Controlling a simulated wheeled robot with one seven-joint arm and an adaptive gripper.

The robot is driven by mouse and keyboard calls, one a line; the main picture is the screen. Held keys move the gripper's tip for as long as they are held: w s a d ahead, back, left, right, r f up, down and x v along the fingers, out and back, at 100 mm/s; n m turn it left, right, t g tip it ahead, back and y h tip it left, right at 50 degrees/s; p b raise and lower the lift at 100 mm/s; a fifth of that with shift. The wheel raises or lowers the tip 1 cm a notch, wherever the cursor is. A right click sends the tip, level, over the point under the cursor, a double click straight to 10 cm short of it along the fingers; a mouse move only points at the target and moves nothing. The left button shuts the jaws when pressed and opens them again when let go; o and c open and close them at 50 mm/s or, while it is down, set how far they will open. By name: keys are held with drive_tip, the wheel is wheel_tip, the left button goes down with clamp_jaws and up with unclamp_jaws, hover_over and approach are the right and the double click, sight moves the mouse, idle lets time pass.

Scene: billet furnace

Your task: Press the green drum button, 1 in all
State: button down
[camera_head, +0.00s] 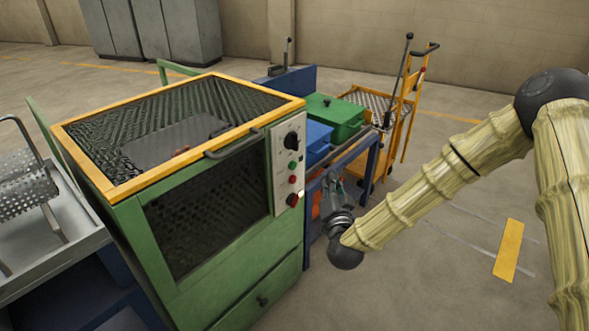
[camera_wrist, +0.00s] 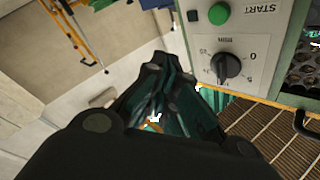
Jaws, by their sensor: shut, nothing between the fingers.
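A green button (camera_head: 293,166) sits on the pale control panel (camera_head: 286,152) at the right front corner of a green machine (camera_head: 235,289). The green button also shows at the top of the wrist view (camera_wrist: 219,13), near a START label and a black dial (camera_wrist: 226,68). The dial is above the button in the head view (camera_head: 291,140). My gripper (camera_head: 334,182) is right of the panel and a little lower in the head view. In the wrist view, my gripper (camera_wrist: 160,68) is shut and empty, left of the dial and apart from the green button.
A red button (camera_head: 292,200) is lower on the panel. A blue bench with a green box (camera_head: 332,116) and a blue box (camera_head: 316,140) stands behind my gripper. An orange trolley (camera_head: 408,105) is farther back. The floor at right is mostly open.

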sight(293, 166)
drive_tip(key=w+a+b, duration=0.1)
drive_tip(key=w+a, duration=0.4)
drive_tip(key=a, duration=0.2)
idle(0.6)
drive_tip(key=shift+w+a, duration=0.15)
drive_tip(key=shift+a, duration=0.05)
idle(1.3)
drive_tip(key=shift+w+a, duration=0.15)
drive_tip(key=shift+a, duration=0.1)
